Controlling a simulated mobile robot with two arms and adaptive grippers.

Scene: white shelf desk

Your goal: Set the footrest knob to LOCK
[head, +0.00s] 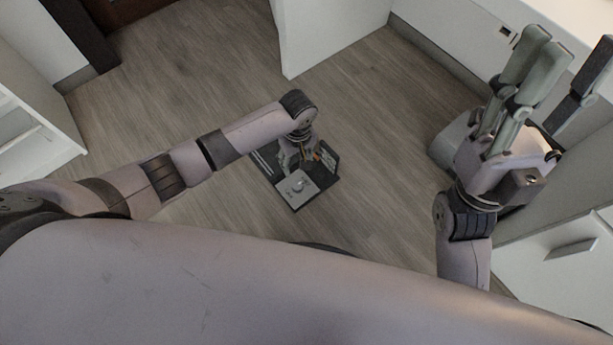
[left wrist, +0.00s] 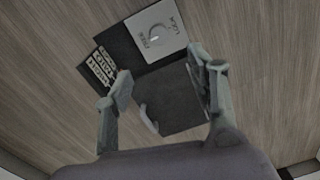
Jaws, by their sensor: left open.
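The footrest (head: 266,164) is a dark, flat panel on the wooden floor. It carries a light grey plate (head: 290,193) with a round knob (head: 300,186). In the left wrist view, the knob (left wrist: 157,36) has a small white mark; lettering on the plate seems to read LOCK on one side and FREE on the other. Its exact setting is too small to tell. My left gripper (head: 300,155) is over the footrest, fingers apart and empty. In the wrist view, the knob lies just beyond its fingertips (left wrist: 160,66), with no contact visible. My right gripper (head: 555,75) is raised at the right, fingers apart, empty.
A white panel (head: 320,30) stands beyond, and white drawers (head: 560,255) are at the right, near my right arm. A white shelf (head: 35,130) stands at the left. Floor around the footrest is clear.

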